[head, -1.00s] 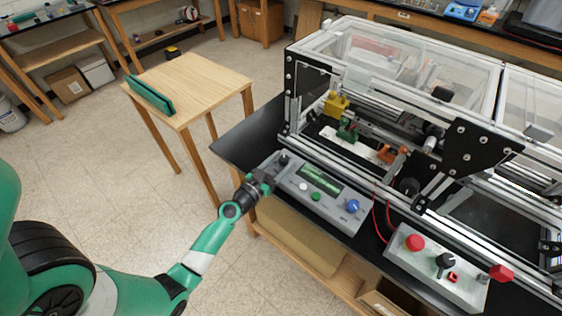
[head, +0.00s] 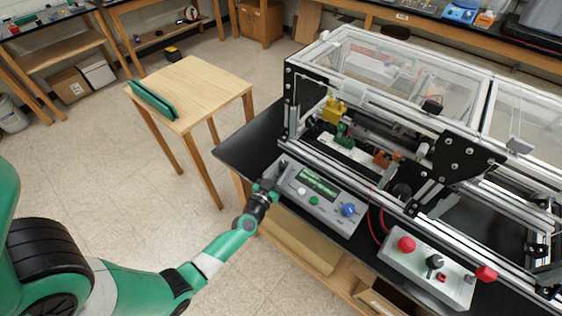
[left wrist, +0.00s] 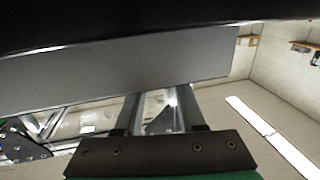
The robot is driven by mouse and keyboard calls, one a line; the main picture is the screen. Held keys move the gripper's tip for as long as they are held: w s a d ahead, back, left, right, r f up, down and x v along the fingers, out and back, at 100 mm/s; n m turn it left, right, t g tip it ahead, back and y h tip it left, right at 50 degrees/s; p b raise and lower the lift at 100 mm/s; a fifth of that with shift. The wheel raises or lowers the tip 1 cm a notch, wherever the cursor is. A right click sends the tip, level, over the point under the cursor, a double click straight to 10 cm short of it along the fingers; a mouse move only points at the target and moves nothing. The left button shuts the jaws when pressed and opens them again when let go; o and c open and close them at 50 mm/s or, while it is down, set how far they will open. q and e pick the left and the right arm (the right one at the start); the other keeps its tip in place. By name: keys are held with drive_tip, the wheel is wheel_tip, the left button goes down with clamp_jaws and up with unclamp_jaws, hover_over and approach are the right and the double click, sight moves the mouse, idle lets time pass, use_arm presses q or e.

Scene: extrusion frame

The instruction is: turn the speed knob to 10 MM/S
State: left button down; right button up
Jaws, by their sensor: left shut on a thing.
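The grey control box (head: 328,214) lies on the black bench top, with a lit green display (head: 318,182), a white button (head: 301,190), a green button (head: 314,201) and a blue knob (head: 348,210). My left gripper (head: 275,176) is at the box's left end, shut on the small dark knob there, which its fingers almost wholly hide. The display text is too small to read. In the left wrist view, my two fingers (left wrist: 160,115) reach up to a broad grey face; the knob's pointer and scale cannot be made out. My right gripper does not show.
A second grey box (head: 425,268) with red buttons and a black knob stands to the right. The extrusion frame machine (head: 390,120) with clear covers rises behind. A wooden table (head: 195,90) with a green object stands to the left. Red wires run between the boxes.

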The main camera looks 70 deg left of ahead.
use_arm(q)
drive_tip(key=p, duration=0.1)
drive_tip(key=n+g+y+p, duration=0.1)
drive_tip(key=shift+w+d+r+n+y+p, duration=0.2)
drive_tip(key=shift+w+r+n+y+p, duration=0.1)
drive_tip(key=shift+r+p, duration=0.1)
drive_tip(key=shift+f+n+g+y+p, duration=0.15)
drive_tip(key=shift+n+g+y+p, duration=0.2)
drive_tip(key=shift+g, duration=0.35)
drive_tip(key=shift+f+n+g+y, duration=0.2)
drive_tip(key=shift+n+g+y, duration=0.45)
drive_tip(key=shift+g, duration=0.25)
drive_tip(key=shift+n+g+y+b, duration=0.35)
drive_tip(key=shift+n+g+y, duration=0.4)
drive_tip(key=shift+g, duration=0.35)
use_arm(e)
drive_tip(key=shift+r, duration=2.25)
use_arm(q)
drive_tip(key=c, duration=0.5)
unclamp_jaws()
drive_tip(key=p+v, duration=0.2)
drive_tip(key=v, duration=0.9)
drive_tip(key=shift+s+d, duration=0.15)
drive_tip(key=shift+d, duration=0.2)
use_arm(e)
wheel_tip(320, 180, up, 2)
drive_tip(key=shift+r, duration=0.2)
